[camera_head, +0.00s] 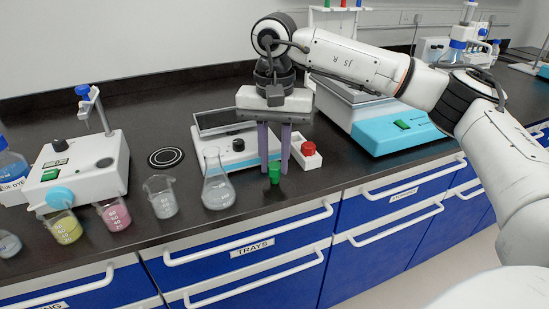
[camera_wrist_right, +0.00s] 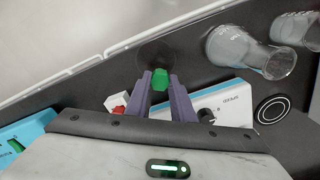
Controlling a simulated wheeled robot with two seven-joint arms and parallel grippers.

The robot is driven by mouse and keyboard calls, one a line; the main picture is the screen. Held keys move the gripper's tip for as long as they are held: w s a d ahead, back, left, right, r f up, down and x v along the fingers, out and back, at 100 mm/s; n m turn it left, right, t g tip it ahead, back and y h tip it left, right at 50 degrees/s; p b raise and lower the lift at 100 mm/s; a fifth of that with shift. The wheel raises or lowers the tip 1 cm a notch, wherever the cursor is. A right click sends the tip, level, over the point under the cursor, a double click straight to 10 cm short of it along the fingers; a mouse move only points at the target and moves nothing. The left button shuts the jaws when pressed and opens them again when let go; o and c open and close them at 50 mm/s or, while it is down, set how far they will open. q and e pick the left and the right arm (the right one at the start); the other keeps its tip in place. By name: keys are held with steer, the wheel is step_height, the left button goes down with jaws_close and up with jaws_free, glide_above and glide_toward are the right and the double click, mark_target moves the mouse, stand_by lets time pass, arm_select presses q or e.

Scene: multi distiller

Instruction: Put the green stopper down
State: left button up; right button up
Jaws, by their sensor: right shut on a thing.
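The green stopper (camera_head: 274,173) is between the fingertips of my right gripper (camera_head: 274,166), near the front edge of the black bench. It also shows in the right wrist view (camera_wrist_right: 160,80), between the purple-grey fingers of the same gripper (camera_wrist_right: 159,84). The right gripper is shut on it and points down from above. I cannot tell whether the stopper's bottom touches the bench. A clear conical flask (camera_head: 217,181) stands just left of the stopper. My left gripper is not in view.
A white box with a red stopper (camera_head: 309,149) sits just right of the gripper. A white device (camera_head: 234,145) stands behind it. Beakers with clear (camera_head: 161,198), pink (camera_head: 115,214) and yellow (camera_head: 65,228) liquid line the front edge to the left. A blue-white device (camera_head: 395,130) stands right.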

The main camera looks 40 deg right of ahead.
mark_target(274, 165)
steer(key=shift+f, duration=0.1)
steer(key=o, duration=1)
step_height(274, 165, up, 12)
steer(key=shift+r+p, duration=0.2)
steer(key=shift+p, duration=0.7)
